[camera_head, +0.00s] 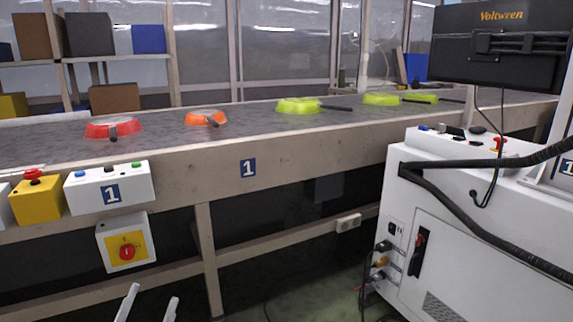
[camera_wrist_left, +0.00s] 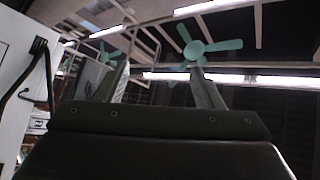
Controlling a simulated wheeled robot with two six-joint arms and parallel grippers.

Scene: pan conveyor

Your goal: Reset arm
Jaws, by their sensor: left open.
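My left gripper (camera_head: 148,304) shows at the bottom edge of the head view, with two pale fingertips apart and nothing between them. It points up, below the front of the conveyor and away from the pans. In the left wrist view, the two fingers (camera_wrist_left: 158,88) stand apart with only the ceiling behind them. My right gripper is not in view.
A white machine cabinet (camera_head: 470,220) with a monitor (camera_head: 500,45) and a thick black cable (camera_head: 465,215) stands at right. Button boxes (camera_head: 110,188) and a switch box (camera_head: 124,243) are on the conveyor's front. Shelves with boxes (camera_head: 88,35) stand at back left.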

